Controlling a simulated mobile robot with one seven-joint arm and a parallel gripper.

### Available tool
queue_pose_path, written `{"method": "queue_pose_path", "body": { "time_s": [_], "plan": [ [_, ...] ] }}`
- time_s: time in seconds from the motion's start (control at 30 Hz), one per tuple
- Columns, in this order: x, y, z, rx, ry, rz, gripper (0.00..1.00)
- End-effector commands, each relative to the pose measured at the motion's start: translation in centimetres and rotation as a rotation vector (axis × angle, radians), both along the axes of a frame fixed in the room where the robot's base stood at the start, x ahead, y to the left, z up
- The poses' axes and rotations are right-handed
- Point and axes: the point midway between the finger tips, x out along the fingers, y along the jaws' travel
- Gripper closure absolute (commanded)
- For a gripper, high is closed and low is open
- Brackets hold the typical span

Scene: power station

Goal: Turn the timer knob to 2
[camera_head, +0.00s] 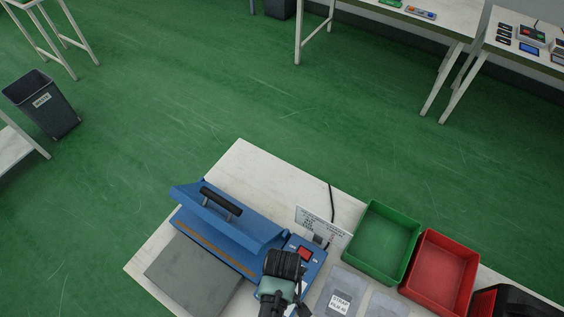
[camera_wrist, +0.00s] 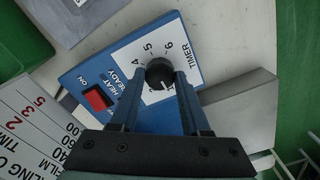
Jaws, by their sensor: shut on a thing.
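The timer knob (camera_wrist: 159,73) is a small round black knob with a white pointer mark. It sits on the blue control panel (camera_wrist: 118,62) of the heat sealer (camera_head: 225,225). My gripper (camera_wrist: 161,78) is shut on the knob, one blue finger on each side. The pointer mark faces the lower right of the knob in the wrist view. The dial numbers 4, 5 and 6 show above the knob; the lower numbers are mostly hidden by my fingers. In the head view my wrist (camera_head: 282,264) covers the knob and fingers.
A red rocker switch (camera_wrist: 98,98) is beside the knob on the panel. A white sealing-time card (camera_wrist: 38,125) stands near the panel. A green bin (camera_head: 382,242) and a red bin (camera_head: 440,271) stand to the right on the table. Film packets (camera_head: 342,293) lie in front.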

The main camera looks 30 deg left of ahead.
Motion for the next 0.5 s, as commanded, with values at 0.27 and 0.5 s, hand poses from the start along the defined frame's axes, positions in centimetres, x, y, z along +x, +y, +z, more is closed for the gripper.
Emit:
{"method": "queue_pose_path", "body": {
  "time_s": [0.27, 0.5],
  "plan": [
    [0.0, -0.02, 0.19, -0.001, 0.001, -0.263, 1.0],
    [0.02, 0.01, 0.15, -0.001, 0.001, -0.482, 1.0]
  ]
}}
